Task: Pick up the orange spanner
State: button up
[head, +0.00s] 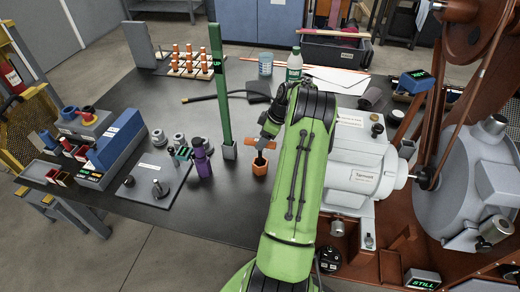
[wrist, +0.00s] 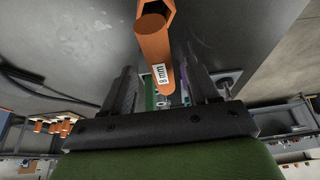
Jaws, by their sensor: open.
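The orange spanner (wrist: 155,45) shows large in the wrist view, with a white "8 mm" label on its shaft. Its upper end is cut off by the top edge. In the head view the spanner (head: 262,143) shows as an orange piece just above a small orange cup (head: 259,167) with a dark opening. My gripper (head: 268,131) is at the spanner, partly hidden by my green arm. In the wrist view my gripper (wrist: 163,75) is open, with a dark finger on each side of the spanner and gaps visible. Whether the spanner touches the cup is unclear.
A green post (head: 221,90) stands left of the gripper, with a purple bottle (head: 202,158) nearby. A white-and-green bottle (head: 294,65) stands behind. The grey roaster machine (head: 357,165) is close on the right. The black table (head: 150,100) has bare room at back left.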

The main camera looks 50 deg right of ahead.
jog(key=b, duration=0.1)
send_over(260, 156)
jog(key=w, duration=0.1)
notch_tip(260, 156, down, 4)
jog(key=shift+d+f, duration=0.1)
jog(key=shift+d, duration=0.05)
jog(key=shift+r, duration=0.2)
grip_shut()
